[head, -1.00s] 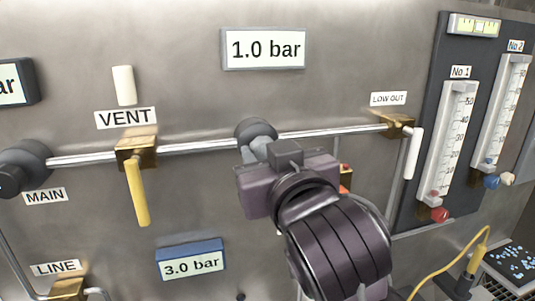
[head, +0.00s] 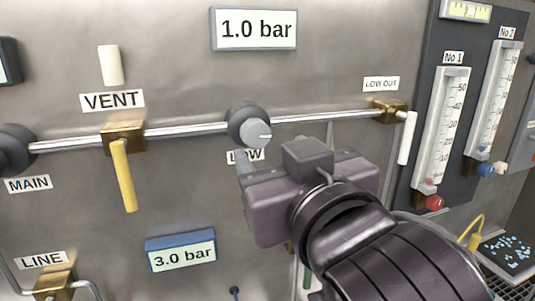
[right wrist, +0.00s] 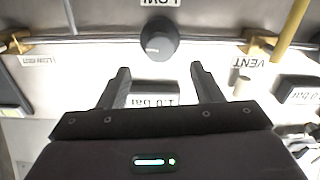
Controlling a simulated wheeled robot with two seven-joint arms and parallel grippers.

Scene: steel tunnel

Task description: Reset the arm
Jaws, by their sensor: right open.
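My right gripper (head: 245,165) is in front of the panel, just below and right of the LOW knob (head: 256,128) in the head view. In the right wrist view, its two fingers (right wrist: 162,88) are spread apart with nothing between them. The dark LOW knob (right wrist: 158,46) sits beyond the fingertips there, apart from them. The gripper body partly covers the LOW label (head: 245,156). My left gripper is not in view.
A horizontal pipe carries the VENT valve with a yellow handle (head: 123,175) and the LOW OUT valve with a white handle (head: 407,138). The MAIN knob (head: 14,150) is at left. Flow tubes (head: 440,125) stand at right. Displays read 1.0 bar (head: 254,29) and 3.0 bar (head: 181,251).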

